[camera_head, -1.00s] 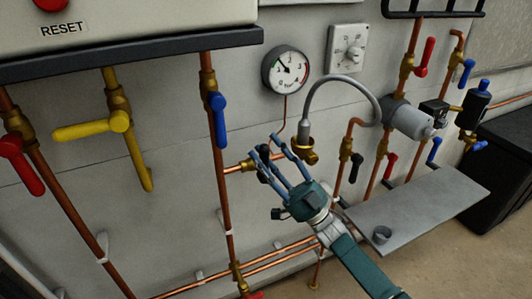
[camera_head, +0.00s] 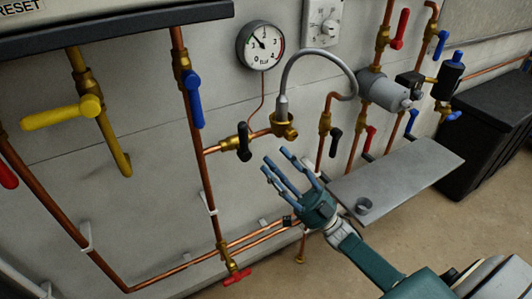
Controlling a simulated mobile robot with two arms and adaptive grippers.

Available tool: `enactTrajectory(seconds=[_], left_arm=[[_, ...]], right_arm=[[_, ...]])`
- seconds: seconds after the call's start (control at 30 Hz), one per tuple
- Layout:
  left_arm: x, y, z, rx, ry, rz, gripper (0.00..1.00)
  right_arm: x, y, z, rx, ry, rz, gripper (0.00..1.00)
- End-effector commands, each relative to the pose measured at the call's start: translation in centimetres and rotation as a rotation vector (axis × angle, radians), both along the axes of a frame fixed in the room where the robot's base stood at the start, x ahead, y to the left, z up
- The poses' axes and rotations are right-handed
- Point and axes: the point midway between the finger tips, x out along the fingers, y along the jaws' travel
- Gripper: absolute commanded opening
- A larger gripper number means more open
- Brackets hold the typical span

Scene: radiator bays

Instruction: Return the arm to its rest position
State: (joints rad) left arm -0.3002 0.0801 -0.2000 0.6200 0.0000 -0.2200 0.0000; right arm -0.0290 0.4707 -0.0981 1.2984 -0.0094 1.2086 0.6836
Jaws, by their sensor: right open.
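My right gripper (camera_head: 285,170) is open and empty, with its blue fingers spread. It is in front of the wall, below the brass fitting (camera_head: 284,126) of the grey flexible hose (camera_head: 313,54) and left of the grey shelf. Its arm (camera_head: 370,262) comes in from the lower right. The fingers look apart from the pipes, though the exact depth is hard to tell. My left gripper does not show.
A black-handled valve (camera_head: 244,142) and a pressure gauge (camera_head: 261,45) are above the gripper. Copper pipes run low along the wall. A black box (camera_head: 490,150) stands at right.

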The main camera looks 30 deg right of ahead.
Motion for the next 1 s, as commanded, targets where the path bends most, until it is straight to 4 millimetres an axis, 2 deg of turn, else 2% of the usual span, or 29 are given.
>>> enactTrajectory(seconds=[0.57, 0.67, 0.77, 0.83, 0.97, 1.0], left_arm=[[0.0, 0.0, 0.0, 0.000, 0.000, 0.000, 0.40], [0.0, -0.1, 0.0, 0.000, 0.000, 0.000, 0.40], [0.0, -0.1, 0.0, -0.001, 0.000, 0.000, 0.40], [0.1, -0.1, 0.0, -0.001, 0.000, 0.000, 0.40], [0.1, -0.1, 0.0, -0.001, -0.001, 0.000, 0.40], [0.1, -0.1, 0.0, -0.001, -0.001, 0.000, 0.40]], right_arm=[[-0.3, -0.2, -0.3, 0.001, 0.002, 0.000, 0.47], [0.1, -0.3, -1.2, -0.002, 0.026, -0.017, 0.47], [1.2, -0.6, -4.7, -0.015, 0.119, -0.076, 0.47], [2.1, -1.0, -8.7, -0.035, 0.224, -0.139, 0.47], [2.7, -1.7, -18.5, -0.098, 0.469, -0.263, 0.47], [2.4, -1.8, -21.6, -0.123, 0.544, -0.296, 0.47]])
